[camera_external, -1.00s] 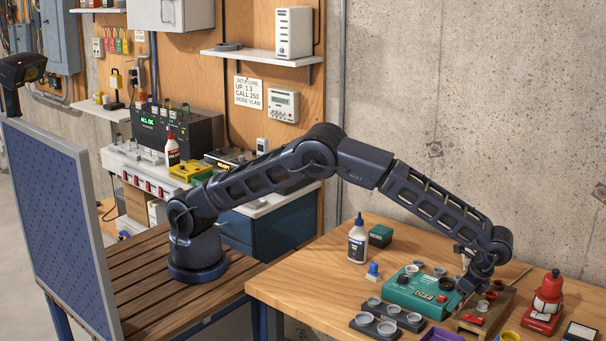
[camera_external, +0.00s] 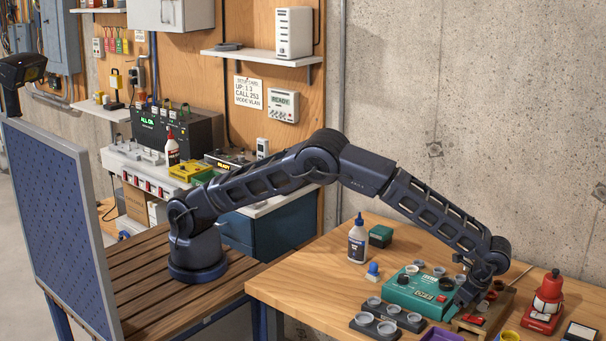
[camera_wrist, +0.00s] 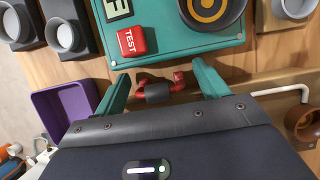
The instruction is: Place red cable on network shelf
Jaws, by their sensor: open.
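A short red cable (camera_wrist: 181,82) with a dark middle sleeve lies on the wooden bench below a teal tester box in the wrist view. My gripper (camera_wrist: 160,80) is open, with one teal finger on each side of the cable. I cannot tell whether either finger touches it. In the external view my gripper (camera_external: 464,298) is low over the bench beside the tester box (camera_external: 418,292), and the cable is hard to make out there. A white wall shelf (camera_external: 262,56) bearing a white router-like box (camera_external: 294,32) is high on the wood panel, far from my gripper.
A glue bottle (camera_external: 357,241) stands farther back. The bench's left part is clear. A second white shelf (camera_external: 105,111) is lower left.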

